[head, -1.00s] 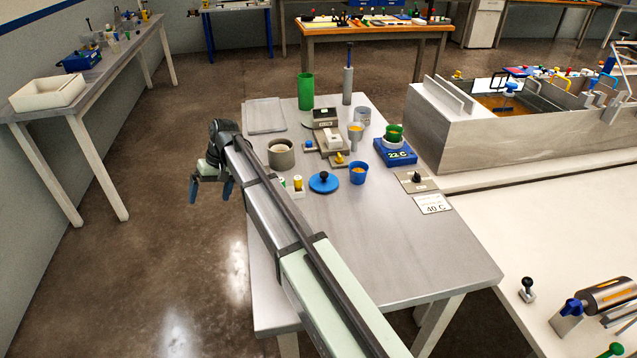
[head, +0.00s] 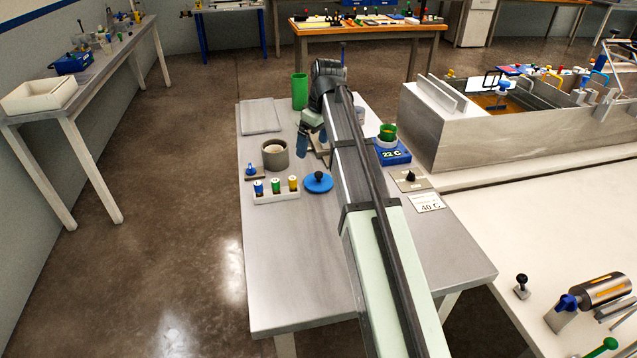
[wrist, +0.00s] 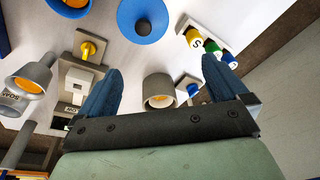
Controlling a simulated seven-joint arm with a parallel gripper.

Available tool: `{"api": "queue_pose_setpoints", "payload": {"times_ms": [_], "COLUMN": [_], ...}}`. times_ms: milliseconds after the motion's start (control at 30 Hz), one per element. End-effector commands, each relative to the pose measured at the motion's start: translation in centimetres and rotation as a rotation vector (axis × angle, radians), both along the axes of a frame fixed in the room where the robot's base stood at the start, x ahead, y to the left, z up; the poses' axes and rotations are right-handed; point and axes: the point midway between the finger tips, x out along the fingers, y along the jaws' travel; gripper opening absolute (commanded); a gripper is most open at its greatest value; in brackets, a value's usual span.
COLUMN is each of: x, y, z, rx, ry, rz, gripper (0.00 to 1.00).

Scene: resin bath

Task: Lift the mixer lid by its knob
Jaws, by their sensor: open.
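My gripper (head: 310,142) has blue fingers and is open and empty. In the head view it is beyond the lid, above the table and apart from it. In the wrist view the gripper (wrist: 160,72) frames a grey pot between its fingers, not the lid.
Left of the lid is a white rack (head: 276,197) with coloured-capped vials. A grey pot (head: 276,157) stands behind it. A green cup sits on the blue 22 C device (head: 397,155) at right. My arm hides the table's middle. The table's front is clear.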

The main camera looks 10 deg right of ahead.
Motion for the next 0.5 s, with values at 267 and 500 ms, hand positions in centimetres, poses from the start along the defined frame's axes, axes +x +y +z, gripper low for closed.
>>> {"api": "queue_pose_setpoints", "payload": {"times_ms": [267, 500], "x": [-1.4, -0.9], "y": [-3.3, -2.8], "z": [0.5, -3.1], "rx": [-0.054, -0.053], "ry": [-0.023, -0.022], "rz": [0.067, 0.067], "gripper": [1.0, 1.0]}}
